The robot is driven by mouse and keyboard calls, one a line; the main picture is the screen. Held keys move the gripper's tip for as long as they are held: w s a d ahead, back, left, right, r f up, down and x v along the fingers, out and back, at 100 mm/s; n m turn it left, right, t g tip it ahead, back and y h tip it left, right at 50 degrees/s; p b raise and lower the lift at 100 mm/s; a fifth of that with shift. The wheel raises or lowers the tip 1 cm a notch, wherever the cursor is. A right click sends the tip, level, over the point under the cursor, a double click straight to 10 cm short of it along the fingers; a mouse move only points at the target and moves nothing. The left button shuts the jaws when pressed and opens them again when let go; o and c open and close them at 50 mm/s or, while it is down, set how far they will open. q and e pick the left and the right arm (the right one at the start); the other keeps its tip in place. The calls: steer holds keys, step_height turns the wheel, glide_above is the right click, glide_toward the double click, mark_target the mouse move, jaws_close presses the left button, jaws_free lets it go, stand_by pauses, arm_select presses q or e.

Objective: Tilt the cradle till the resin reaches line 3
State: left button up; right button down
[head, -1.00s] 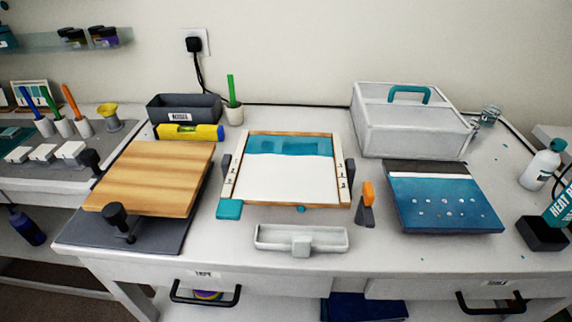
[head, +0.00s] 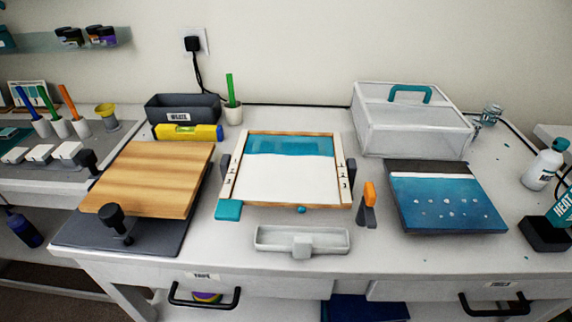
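The cradle (head: 226,177) is a wood-framed tray in the middle of the bench, with dark grips at its left and right sides. Teal resin (head: 290,145) lies in a band across its far end, and the nearer part of the white bed is bare. Small numbered marks (head: 343,175) run along both side rails; the digits are too small to read surely, so I cannot tell which line the resin edge meets. A teal block (head: 228,210) sits at the near left corner. Neither of my grippers is in view.
A wooden board (head: 150,178) on a dark base stands left, a blue panel (head: 445,203) right. A pale trough (head: 301,240) and an orange-topped clip (head: 368,203) lie near the front. A yellow level (head: 188,132), dark bin (head: 183,107) and clear lidded box (head: 415,125) stand behind.

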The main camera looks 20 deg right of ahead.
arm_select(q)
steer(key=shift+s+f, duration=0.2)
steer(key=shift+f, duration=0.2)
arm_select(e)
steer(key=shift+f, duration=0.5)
arm_select(q)
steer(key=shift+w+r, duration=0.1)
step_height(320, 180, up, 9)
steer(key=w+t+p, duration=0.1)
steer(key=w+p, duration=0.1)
steer(key=p, duration=0.4)
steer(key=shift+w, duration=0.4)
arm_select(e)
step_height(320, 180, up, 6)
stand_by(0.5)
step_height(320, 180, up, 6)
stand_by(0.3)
